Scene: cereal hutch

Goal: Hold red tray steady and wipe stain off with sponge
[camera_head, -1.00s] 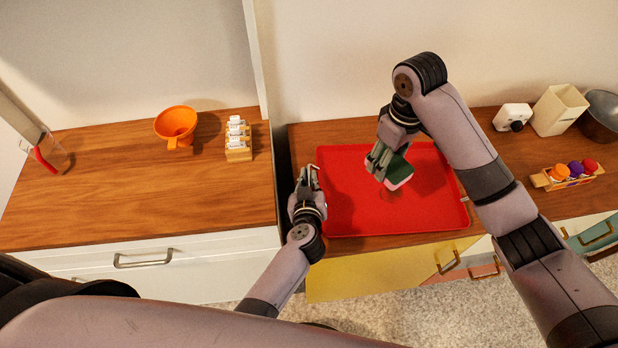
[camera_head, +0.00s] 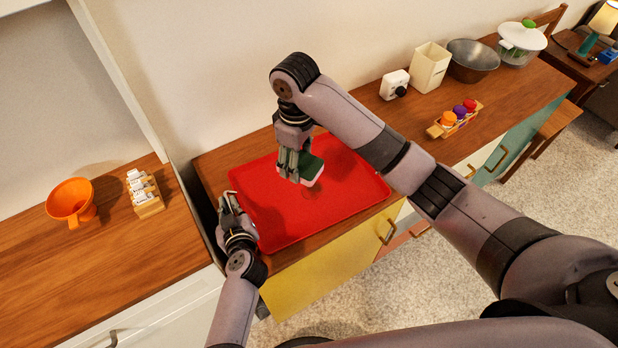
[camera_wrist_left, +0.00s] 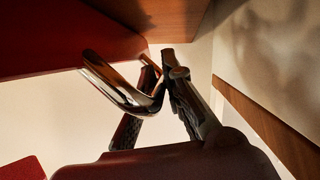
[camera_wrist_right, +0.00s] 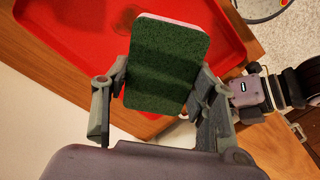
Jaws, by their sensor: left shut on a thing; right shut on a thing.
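The red tray (camera_head: 340,205) lies on the wooden counter, with a faint dark stain (camera_head: 309,193) near its middle. The stain also shows in the right wrist view (camera_wrist_right: 126,18), partly hidden behind the sponge. My left gripper (camera_head: 228,204) is at the tray's left edge, shut on its curved metal handle (camera_wrist_left: 118,90). My right gripper (camera_head: 297,174) is shut on the sponge (camera_head: 313,172), green on one face with a pale layer under it. The sponge is tilted over the tray's middle, close to the stain; I cannot tell whether it touches the tray.
A holder with colored-lid jars (camera_head: 452,120), a white device (camera_head: 394,85), a cream container (camera_head: 430,68) and a metal bowl (camera_head: 472,60) stand right of the tray. An orange funnel (camera_head: 70,200) and a small rack (camera_head: 145,195) stand on the left counter, across a gap.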

